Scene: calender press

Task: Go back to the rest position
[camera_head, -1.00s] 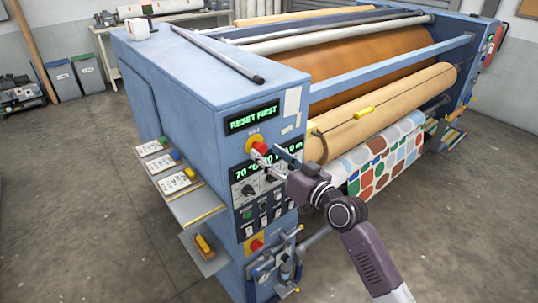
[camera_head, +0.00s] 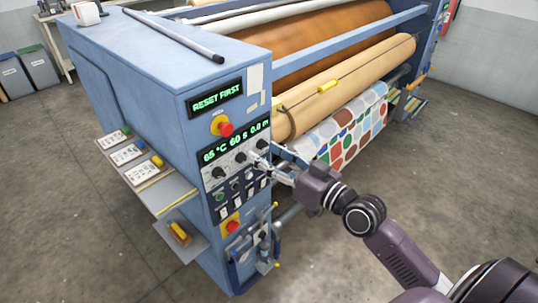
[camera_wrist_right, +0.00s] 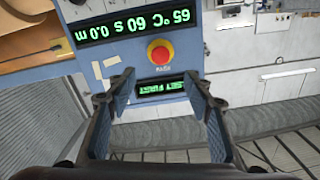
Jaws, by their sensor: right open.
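My right gripper (camera_head: 268,162) is in front of the control panel (camera_head: 207,171) of the blue press, beside its knobs in the head view. In the right wrist view its two fingers (camera_wrist_right: 158,95) are spread wide with nothing between them. The red emergency button (camera_head: 225,128) on its yellow base stands clear of the fingers; it also shows in the wrist view (camera_wrist_right: 160,51). The upper display (camera_head: 216,96) reads RESET FIRST. The lower display (camera_head: 235,143) reads 65 °C, 60 s, 0.0 m. My left gripper is out of the picture.
Side shelves with cards (camera_head: 128,154) jut from the press's left side. A second red button (camera_head: 232,226) sits low on the panel. Printed fabric (camera_head: 345,130) and a wide roller (camera_head: 350,75) lie beyond my arm. The floor at the front right is open.

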